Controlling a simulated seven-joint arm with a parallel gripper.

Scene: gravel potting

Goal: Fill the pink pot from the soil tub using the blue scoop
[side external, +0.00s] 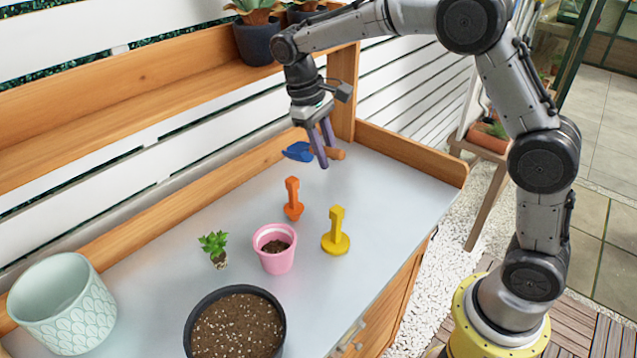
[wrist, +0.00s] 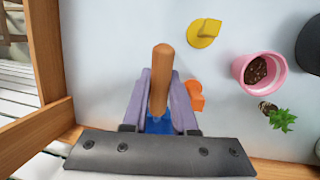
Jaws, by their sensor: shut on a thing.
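My gripper (side external: 320,146) is shut on the blue scoop (side external: 298,152) near the back right corner of the bench. In the wrist view the scoop's wooden handle (wrist: 161,75) stands out between my two purple fingers, with blue showing below it. Whether the scoop touches the bench is unclear. The pink pot (side external: 277,256) stands upright mid-bench with some dark soil inside; it also shows in the wrist view (wrist: 243,70). The black soil tub (side external: 190,330), full of speckled soil, is at the front, left of the pot.
A small seedling (side external: 214,248) is left of the pot. A large pale green planter (side external: 62,308) stands far left. A wooden shelf (side external: 150,95) runs along the back.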

